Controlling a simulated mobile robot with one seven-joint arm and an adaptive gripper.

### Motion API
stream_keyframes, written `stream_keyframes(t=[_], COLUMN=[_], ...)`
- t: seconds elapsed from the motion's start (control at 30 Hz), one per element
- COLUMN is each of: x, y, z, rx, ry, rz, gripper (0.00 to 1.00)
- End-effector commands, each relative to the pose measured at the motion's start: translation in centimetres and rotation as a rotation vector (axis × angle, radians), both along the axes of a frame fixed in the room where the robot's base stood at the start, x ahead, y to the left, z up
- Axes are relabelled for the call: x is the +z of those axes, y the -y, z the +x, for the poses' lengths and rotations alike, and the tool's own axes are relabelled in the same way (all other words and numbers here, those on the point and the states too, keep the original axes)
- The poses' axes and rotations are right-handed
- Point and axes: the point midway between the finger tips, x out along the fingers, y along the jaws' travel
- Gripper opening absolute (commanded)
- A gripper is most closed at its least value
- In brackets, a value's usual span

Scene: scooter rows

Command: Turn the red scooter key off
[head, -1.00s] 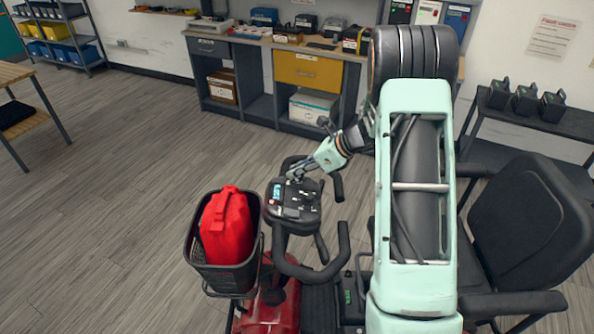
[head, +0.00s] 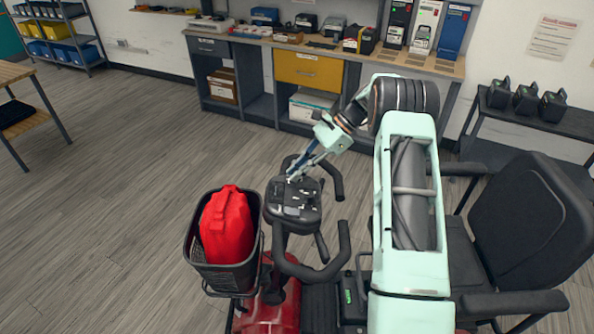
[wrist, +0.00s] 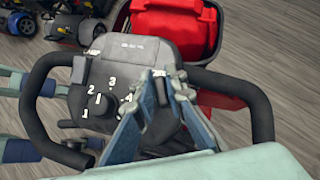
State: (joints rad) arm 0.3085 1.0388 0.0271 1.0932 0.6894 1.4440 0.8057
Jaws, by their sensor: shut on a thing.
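The red scooter (head: 275,312) stands at the lower middle of the head view. Its dark console (head: 293,212) sits on the tiller between the looped handlebars, and it also shows in the wrist view (wrist: 130,55). The console's display is dark. My gripper (head: 292,178) reaches down to the console's far edge. In the wrist view its blue fingers (wrist: 161,80) close around a small dark piece, the key (wrist: 161,92), to the right of a numbered dial (wrist: 104,105). The fingers hide most of the key and its slot.
A black basket (head: 222,277) with a red bag (head: 226,228) hangs at the scooter's front. The padded seat (head: 530,225) is at the right. A workbench (head: 270,108) stands behind, a wooden table (head: 12,72) at left. Open floor lies left of the scooter.

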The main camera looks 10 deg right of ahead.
Motion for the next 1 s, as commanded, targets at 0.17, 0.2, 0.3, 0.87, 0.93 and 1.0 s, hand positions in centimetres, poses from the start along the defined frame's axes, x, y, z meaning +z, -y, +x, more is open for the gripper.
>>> stream_keyframes(t=[0.17,0.2,0.3,0.87,0.93,1.0], x=[0.0,0.01,0.05,0.06,0.06,0.05], y=[-0.01,-0.02,-0.02,-0.02,-0.02,-0.02], z=[0.0,0.01,-0.05,-0.07,-0.07,-0.08], rx=[0.074,0.085,0.107,0.123,0.123,0.123], ry=[0.012,0.014,0.017,0.02,0.019,0.019], rz=[-0.002,-0.003,-0.003,-0.003,-0.003,-0.004], gripper=[0.0,0.0,0.0,0.17,0.25,0.29])
